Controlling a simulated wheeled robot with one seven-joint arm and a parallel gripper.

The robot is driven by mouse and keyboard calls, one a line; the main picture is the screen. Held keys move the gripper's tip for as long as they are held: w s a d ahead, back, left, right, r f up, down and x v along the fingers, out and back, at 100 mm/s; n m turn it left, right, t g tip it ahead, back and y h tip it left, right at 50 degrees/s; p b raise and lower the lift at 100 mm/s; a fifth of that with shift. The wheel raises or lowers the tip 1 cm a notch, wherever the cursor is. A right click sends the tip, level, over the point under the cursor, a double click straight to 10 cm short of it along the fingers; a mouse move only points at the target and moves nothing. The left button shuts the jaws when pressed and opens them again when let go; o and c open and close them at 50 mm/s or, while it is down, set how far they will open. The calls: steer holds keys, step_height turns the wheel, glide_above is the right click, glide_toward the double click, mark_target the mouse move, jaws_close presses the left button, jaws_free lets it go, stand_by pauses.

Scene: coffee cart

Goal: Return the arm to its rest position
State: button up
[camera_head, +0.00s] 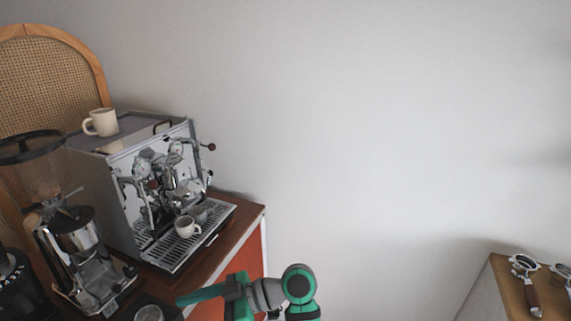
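My arm, green and grey, rises at the bottom centre of the head view. Its end, which appears to be my gripper (202,295), points left in front of the cart's right front corner. A green finger-like part shows there, but I cannot tell whether the gripper is open or shut. I see nothing held in it.
The wooden cart (247,215) on the left bears an espresso machine (112,205) and a grinder (82,262). A white cup (187,227) stands on the drip tray, and a cream mug (102,122) on top. Portafilters (525,268) lie on the right counter (507,286). Between them is open room.

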step_height(320, 180, down, 12)
steer(key=w+a+f+m+t, duration=0.1)
steer(key=w+a+m+t, duration=0.1)
steer(key=m+t, duration=0.9)
steer(key=s+d+f+m+t+h, duration=0.4)
steer(key=s+d+f+m+h, duration=0.3)
steer(key=f, duration=0.4)
steer(key=s+d+f+m+t+h, duration=0.25)
steer(key=s+d+h, duration=0.45)
steer(key=s+d, duration=0.55)
steer(key=s+d+r+n, duration=0.1)
steer(key=s+d+r, duration=0.2)
steer(key=s+r, duration=0.5)
steer(key=s, duration=0.2)
steer(key=shift+s+d+r+n+t+h, duration=0.3)
steer(key=shift+r+n+t+h, duration=0.05)
steer(key=shift+h, duration=0.05)
steer(key=shift+c, duration=0.5)
